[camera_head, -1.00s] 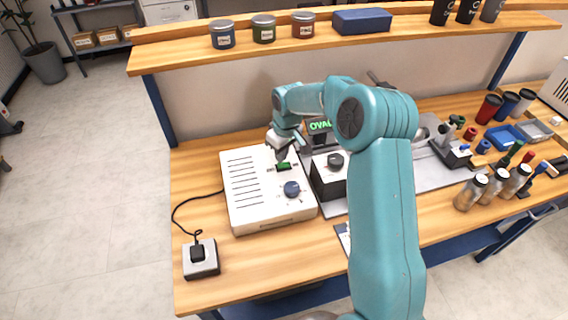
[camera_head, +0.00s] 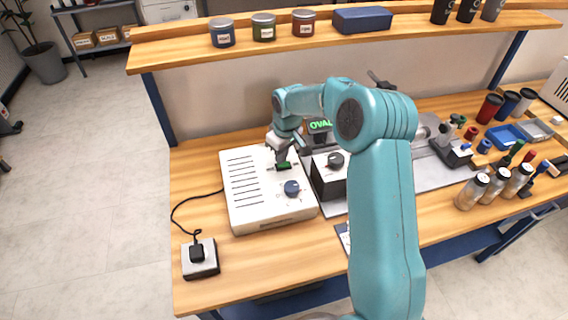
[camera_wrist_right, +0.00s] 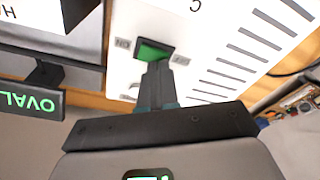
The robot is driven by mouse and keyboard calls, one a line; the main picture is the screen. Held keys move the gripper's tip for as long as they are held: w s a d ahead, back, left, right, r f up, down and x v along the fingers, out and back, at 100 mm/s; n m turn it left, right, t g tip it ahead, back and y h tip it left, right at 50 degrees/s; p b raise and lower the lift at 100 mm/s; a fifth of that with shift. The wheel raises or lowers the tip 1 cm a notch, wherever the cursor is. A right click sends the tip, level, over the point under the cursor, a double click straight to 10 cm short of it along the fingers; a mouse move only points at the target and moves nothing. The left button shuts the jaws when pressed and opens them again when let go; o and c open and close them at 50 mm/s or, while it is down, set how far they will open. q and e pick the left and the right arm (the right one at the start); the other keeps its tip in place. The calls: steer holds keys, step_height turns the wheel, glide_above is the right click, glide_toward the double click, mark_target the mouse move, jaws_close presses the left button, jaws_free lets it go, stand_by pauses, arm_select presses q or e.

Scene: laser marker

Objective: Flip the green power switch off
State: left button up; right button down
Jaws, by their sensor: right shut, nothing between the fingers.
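The green power switch (camera_head: 284,166) is on top of the white control box (camera_head: 245,215), behind its blue knob (camera_head: 291,188). In the right wrist view the green switch (camera_wrist_right: 152,50) sits in a dark frame, with small labels at both sides. My right gripper (camera_head: 283,160) points down over the switch, shut and empty. In the wrist view its closed fingertips (camera_wrist_right: 158,68) are at the edge of the green rocker and hide part of it. I cannot tell whether they touch it. My left gripper is not in view.
A dark unit with a knob (camera_head: 330,178) and a green "OVAL" display (camera_head: 320,126) stand right of the box. A black cable runs to a small switch block (camera_head: 201,259) at front left. Cans (camera_head: 471,192) and trays (camera_head: 505,136) are further right.

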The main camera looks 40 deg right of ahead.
steer(key=shift+f+b, duration=0.45)
steer(key=shift+f, duration=0.2)
stand_by(0.3)
steer(key=shift+r+p, duration=0.4)
steer(key=shift+r, duration=0.1)
step_height(320, 180, up, 2)
steer(key=shift+r+p, duration=0.25)
steer(key=shift+p, duration=0.55)
step_height(320, 180, up, 2)
steer(key=shift+r+p, duration=0.1)
steer(key=shift+p, duration=0.6)
steer(key=shift+r+p, duration=0.45)
steer(key=shift+r, duration=0.3)
steer(key=shift+f, duration=0.15)
